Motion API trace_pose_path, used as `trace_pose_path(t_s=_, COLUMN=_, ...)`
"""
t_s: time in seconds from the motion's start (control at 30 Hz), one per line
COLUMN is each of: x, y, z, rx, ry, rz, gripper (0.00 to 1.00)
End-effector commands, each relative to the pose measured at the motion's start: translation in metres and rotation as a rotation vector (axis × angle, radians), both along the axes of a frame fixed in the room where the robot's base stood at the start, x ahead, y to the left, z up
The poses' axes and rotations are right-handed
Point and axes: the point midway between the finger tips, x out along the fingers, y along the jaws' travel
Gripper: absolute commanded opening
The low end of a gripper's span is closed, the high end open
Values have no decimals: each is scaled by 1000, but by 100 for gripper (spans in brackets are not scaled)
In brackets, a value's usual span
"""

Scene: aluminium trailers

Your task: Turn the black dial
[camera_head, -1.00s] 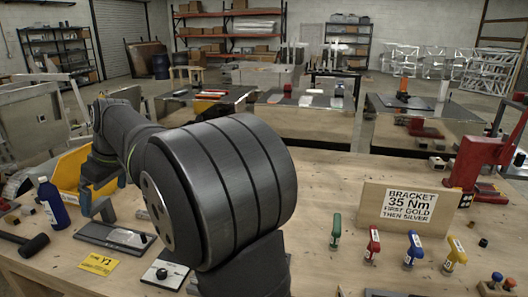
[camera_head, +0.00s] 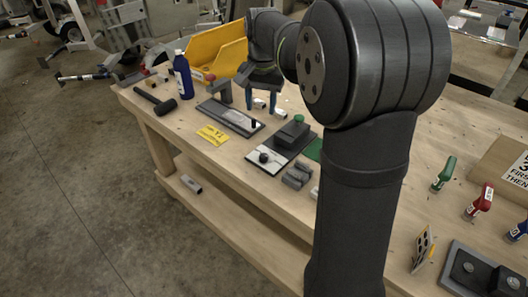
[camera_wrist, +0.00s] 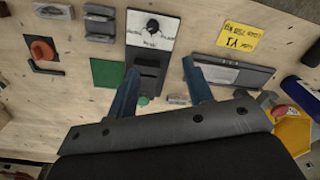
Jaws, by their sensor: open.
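The black dial (camera_head: 264,157) sits on a white plate (camera_head: 262,166) at the near end of a dark device on the bench. In the wrist view the dial (camera_wrist: 153,26) stands upright on the plate, with small lettering around it that I cannot read. My gripper (camera_head: 262,102) has blue fingers and is over the bench behind the device in the head view. In the wrist view my gripper (camera_wrist: 159,85) is open and empty. Its fingertips are apart from the dial, with the dial ahead of and between them.
A green button (camera_head: 299,118) is on the same device. A dark tray (camera_head: 228,116), yellow card (camera_head: 213,134), black mallet (camera_head: 156,99), blue bottle (camera_head: 182,75) and yellow bin (camera_head: 214,54) lie to the left. Grey blocks (camera_head: 297,176) sit just right of the dial.

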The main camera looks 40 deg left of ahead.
Motion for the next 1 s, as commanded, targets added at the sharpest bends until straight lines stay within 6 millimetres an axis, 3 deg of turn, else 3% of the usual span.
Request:
trace_pose_path(t_s=0.13, x=2, y=-7, z=-7, rx=-34, ry=4, rz=-105, gripper=47)
trace_pose_path(t_s=0.37, x=2, y=-9, z=-27, rx=-42, ry=5, rz=-126, gripper=47)
trace_pose_path(t_s=1.0, x=2, y=-9, z=-158, rx=-40, ry=5, rz=-123, gripper=47)
